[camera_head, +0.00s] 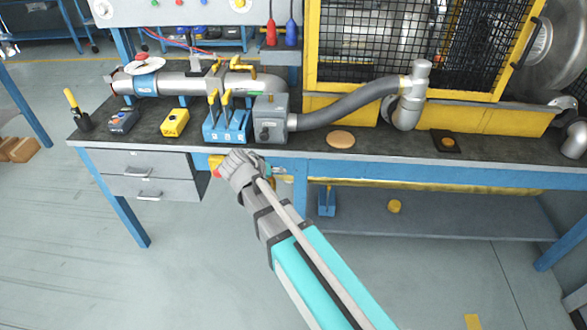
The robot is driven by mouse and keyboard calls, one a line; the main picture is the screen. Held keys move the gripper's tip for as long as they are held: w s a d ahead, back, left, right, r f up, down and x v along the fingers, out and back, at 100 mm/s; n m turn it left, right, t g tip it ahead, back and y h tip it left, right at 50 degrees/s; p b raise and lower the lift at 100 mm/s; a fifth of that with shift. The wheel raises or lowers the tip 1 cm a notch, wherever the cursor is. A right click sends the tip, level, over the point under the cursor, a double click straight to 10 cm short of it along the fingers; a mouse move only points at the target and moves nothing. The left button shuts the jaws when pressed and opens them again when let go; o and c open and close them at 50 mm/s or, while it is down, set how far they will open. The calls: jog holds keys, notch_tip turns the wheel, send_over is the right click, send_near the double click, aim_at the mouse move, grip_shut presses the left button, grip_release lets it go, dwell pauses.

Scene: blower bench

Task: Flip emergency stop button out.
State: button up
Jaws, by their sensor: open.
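A small yellow box with a red button (217,173), which looks like the emergency stop, is at the front edge of the bench, beside the drawers. It is partly hidden behind my gripper (232,168). My gripper is just right of the red button and close to it in the picture. I cannot tell whether they touch. My gripper is open and I see nothing held in it. The button is too small to tell whether it is pressed in or out.
The bench top (385,147) carries a blue block with yellow levers (226,125), a yellow box (174,122), a dark control box (123,121) and a grey pipe (180,83). Grey drawers (150,175) hang below left. The floor (90,260) in front is clear.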

jog(key=s+d+r+g+p, duration=0.1)
jog(key=d+g+p, duration=0.1)
jog(key=d, duration=0.4)
jog(key=shift+s+d+r+p, duration=0.2)
jog(key=shift+r+p, duration=0.15)
jog(key=shift+p, duration=0.15)
jog(key=s+d+f+g+y, duration=0.1)
jog(key=s+d+g+y, duration=0.2)
jog(key=s+d, duration=0.35)
jog(key=s+d+f+g+y, duration=0.2)
jog(key=s+d, duration=0.2)
jog(key=d, duration=0.6)
notch_tip(320, 180, up, 14)
jog(key=p, duration=1.4)
jog(key=shift+s+f, duration=0.15)
jog(key=shift+d, duration=0.1)
